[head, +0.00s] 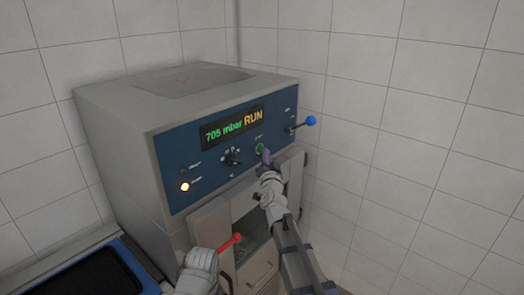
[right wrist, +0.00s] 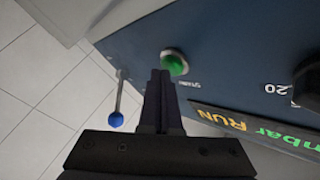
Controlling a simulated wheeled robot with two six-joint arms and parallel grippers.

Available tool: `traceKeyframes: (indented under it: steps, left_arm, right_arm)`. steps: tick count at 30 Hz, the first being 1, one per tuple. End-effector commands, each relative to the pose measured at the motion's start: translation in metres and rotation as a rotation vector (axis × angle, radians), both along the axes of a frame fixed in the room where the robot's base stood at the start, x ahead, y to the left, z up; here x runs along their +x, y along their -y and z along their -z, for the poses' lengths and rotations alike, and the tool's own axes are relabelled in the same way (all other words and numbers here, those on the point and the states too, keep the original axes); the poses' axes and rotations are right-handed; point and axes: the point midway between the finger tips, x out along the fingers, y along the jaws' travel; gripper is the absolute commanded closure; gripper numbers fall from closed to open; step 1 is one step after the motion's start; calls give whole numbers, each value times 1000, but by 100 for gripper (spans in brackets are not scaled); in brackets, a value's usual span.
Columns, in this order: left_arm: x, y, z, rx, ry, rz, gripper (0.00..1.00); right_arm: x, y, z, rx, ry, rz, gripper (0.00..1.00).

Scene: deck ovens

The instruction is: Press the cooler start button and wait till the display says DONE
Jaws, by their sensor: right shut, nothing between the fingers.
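The cooler (head: 150,105) is a grey box with a blue front panel. Its display (head: 232,128) reads "705 mbar RUN"; part of it shows upside down in the right wrist view (right wrist: 255,128). The green start button (head: 260,149) is right of the dial, and it also shows in the right wrist view (right wrist: 174,62). My right gripper (head: 266,157) is shut and empty, its tips (right wrist: 160,74) right by the button. I cannot tell whether they touch it. My left arm's end (head: 198,262) is at the bottom, its fingers not clearly visible.
A blue-knobbed lever (head: 310,121) sticks out at the panel's right. A red handle (head: 231,243) is below the panel. A blue-rimmed dark tray (head: 128,262) lies lower left. Tiled walls stand behind.

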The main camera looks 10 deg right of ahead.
Motion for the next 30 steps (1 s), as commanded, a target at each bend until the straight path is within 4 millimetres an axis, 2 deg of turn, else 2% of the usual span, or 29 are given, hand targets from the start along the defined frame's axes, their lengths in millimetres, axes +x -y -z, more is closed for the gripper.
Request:
traceKeyframes:
  steps: [5,17,30]
  left_arm:
    - [0,0,0,0,0,0,12]
    - [0,0,0,0,0,0,12]
    - [0,0,0,0,0,0,12]
  right_arm:
    - [-8,6,1,0,-1,1,100]
    - [-12,9,0,0,0,1,100]
    - [-44,33,0,-1,0,2,100]
